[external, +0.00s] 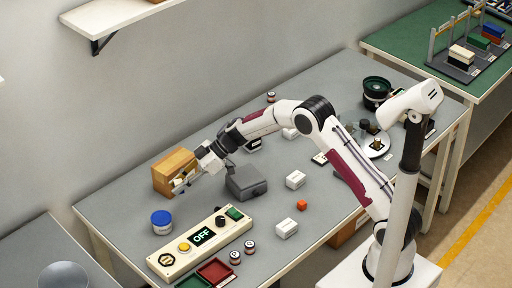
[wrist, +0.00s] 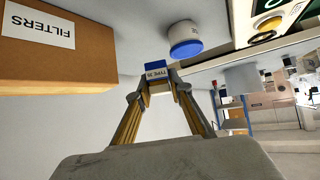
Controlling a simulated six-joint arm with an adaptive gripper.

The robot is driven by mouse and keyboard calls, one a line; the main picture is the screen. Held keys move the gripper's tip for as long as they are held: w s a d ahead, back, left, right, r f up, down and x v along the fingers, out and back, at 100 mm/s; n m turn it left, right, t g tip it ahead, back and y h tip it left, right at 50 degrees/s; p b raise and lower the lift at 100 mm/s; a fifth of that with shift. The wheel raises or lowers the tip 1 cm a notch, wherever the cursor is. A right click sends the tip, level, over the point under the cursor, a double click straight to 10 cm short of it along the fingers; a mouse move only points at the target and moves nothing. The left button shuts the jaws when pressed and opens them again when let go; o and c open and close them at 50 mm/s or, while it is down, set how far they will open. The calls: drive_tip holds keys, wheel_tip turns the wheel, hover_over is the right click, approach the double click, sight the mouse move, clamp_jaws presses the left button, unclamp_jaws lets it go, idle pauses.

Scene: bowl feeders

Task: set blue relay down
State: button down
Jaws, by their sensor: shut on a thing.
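The blue relay (wrist: 155,68), a small block with a white type label, is between my fingertips in the wrist view. My gripper (wrist: 157,84) is shut on it; the yellowish finger pads grip it from both sides. In the external view my gripper (external: 181,185) is at the left part of the grey bench, in front of the brown FILTERS box (external: 174,172). The relay is too small there to make out clearly. Whether it touches the bench cannot be told.
A blue-lidded jar (external: 161,222) stands front-left of my gripper. A control panel (external: 200,243) showing OFF lies nearer the front edge, with red and green trays (external: 214,271). A dark grey box (external: 246,182) is to the right, with white boxes (external: 295,179) and an orange cube (external: 302,205) beyond.

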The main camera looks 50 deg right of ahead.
drive_tip(key=shift+s+a+r+n, duration=0.2)
drive_tip(key=shift+a+r+n, duration=0.05)
drive_tip(key=shift+a+n, duration=0.15)
drive_tip(key=shift+s+a+g, duration=0.2)
drive_tip(key=shift+s+g, duration=0.1)
drive_tip(key=shift+s, duration=0.3)
hover_over(183, 216)
drive_tip(key=shift+a+f, duration=0.1)
drive_tip(key=shift+f, duration=2.95)
drive_tip(key=shift+f, duration=0.1)
drive_tip(key=shift+f, duration=1.8)
drive_tip(key=shift+f, duration=0.15)
drive_tip(key=c, duration=1.8)
unclamp_jaws()
